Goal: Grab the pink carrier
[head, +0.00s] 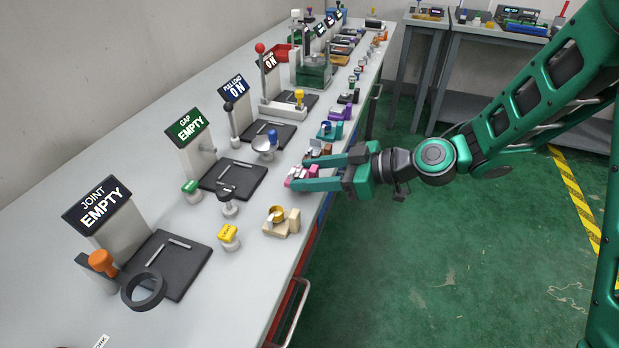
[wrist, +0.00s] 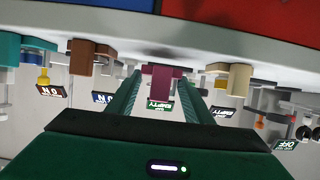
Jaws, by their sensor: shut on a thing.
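The pink carrier (head: 296,175) is at the front edge of the long bench, between the fingers of my gripper (head: 301,173). In the wrist view the pink carrier (wrist: 162,84) sits centrally between the two green fingers of my gripper (wrist: 161,90). My gripper is shut on it. The fingers partly hide it in the head view. I cannot tell whether it is resting on the bench or just off it.
A beige carrier with a gold ring (head: 279,220) stands nearer on the bench. A brown carrier (head: 318,152) and a teal carrier (head: 328,131) stand just beyond. Stations with black pads and signs line the bench (head: 180,325). Green floor is free to the right.

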